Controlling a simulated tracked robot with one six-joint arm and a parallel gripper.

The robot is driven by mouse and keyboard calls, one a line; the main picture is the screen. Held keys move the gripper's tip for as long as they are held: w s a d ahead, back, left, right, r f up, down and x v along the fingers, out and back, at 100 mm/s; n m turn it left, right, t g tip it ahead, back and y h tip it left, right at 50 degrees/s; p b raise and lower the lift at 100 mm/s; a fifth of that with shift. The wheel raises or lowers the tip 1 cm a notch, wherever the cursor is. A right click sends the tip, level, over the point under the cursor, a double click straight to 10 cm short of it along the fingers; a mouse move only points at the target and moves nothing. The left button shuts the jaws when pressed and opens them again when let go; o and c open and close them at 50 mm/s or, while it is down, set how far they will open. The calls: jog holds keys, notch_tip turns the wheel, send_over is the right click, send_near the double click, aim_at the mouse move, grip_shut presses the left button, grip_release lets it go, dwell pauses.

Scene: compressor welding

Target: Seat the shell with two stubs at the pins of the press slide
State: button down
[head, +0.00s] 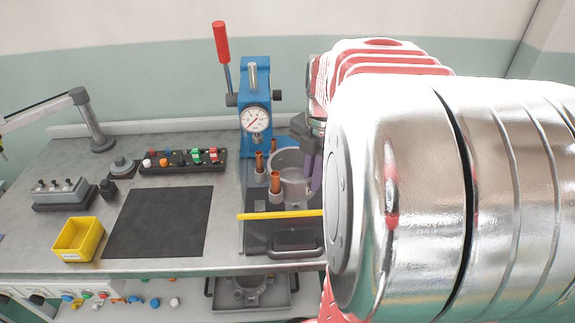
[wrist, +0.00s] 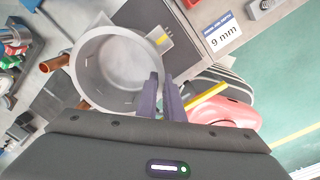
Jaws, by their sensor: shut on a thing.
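The shell (head: 290,190) is a grey open-topped cylinder, upright at the foot of the blue press (head: 256,95). In the wrist view the open shell (wrist: 92,70) shows two copper stubs (wrist: 54,63) on its left side. My gripper's purple fingers (wrist: 160,80) are shut on the shell's wall, one finger inside and one outside. In the head view my gripper (head: 314,172) is at the shell's right side, partly hidden by my arm. The press slide (head: 258,236) is a dark plate with a front handle. Its pins are hidden, so I cannot tell whether the shell is seated.
A yellow bar (head: 280,215) crosses above the slide. Left are a black mat (head: 158,222), a yellow bin (head: 78,238) and a button box (head: 182,160). A red lever (head: 221,45) rises from the press. My arm covers the right of the head view.

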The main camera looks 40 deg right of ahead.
aim_at(308, 197)
jog(key=shift+w+a+f, duration=0.2)
jog(key=shift+w+f, duration=0.15)
dwell(0.4)
jog(key=shift+f, duration=4.55)
jog(key=c, duration=1.8)
grip_release()
